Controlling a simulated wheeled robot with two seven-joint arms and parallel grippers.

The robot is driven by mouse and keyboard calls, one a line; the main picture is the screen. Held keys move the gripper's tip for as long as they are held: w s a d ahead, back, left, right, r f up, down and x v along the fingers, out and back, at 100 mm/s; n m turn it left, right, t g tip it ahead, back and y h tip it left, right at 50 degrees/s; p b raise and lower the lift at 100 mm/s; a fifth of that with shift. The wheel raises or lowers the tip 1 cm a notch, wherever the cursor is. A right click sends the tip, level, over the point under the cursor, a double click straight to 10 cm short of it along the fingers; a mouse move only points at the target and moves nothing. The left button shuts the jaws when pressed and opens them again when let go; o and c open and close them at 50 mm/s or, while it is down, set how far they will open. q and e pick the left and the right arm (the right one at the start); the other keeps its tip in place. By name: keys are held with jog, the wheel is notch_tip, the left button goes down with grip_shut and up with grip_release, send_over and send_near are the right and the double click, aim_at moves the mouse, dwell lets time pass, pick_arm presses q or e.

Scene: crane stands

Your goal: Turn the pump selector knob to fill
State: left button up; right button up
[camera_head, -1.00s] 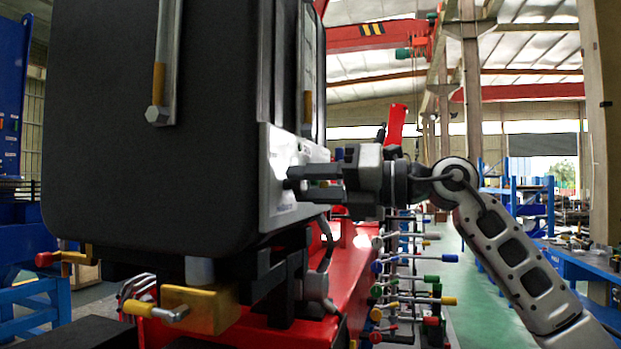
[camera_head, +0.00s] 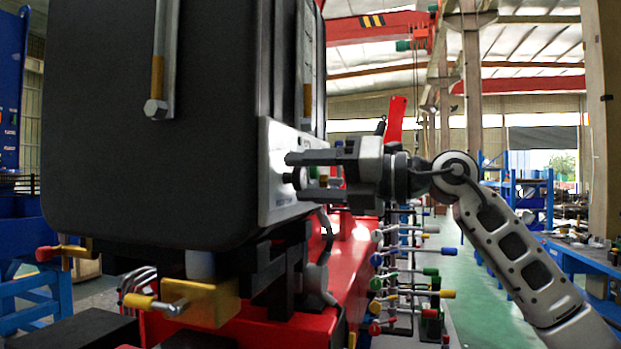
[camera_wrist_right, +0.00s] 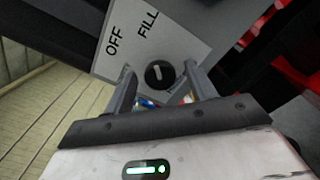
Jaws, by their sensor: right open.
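The pump selector knob (camera_wrist_right: 158,73) is round and dark with a short pale mark, on a light panel plate (camera_wrist_right: 140,50) lettered OFF and FILL. I cannot tell which word the mark points at. In the head view the plate (camera_head: 272,165) is on the side of a large black tank. My right gripper (camera_head: 291,175) is open at the plate, one finger above the other. The knob shows between its fingertips (camera_wrist_right: 159,76) in the wrist view; whether they touch it I cannot tell. My left gripper is not in view.
The large black tank (camera_head: 150,110) fills the left, above a red frame (camera_head: 352,250). A brass-coloured block with a handle (camera_head: 205,303) is below it. Several coloured valve levers (camera_head: 430,272) stick out below my right arm. A green aisle (camera_head: 470,300) lies to the right.

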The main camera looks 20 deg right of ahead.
jog(key=shift+s+d, duration=0.2)
jog(key=shift+d, duration=0.1)
pick_arm(q)
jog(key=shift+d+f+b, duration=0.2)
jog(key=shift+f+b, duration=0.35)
jog(key=shift+b, duration=0.55)
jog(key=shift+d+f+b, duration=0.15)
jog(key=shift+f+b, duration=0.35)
jog(key=shift+b, duration=0.6)
pick_arm(e)
jog(key=v, duration=1.5)
jog(key=shift+s, duration=0.1)
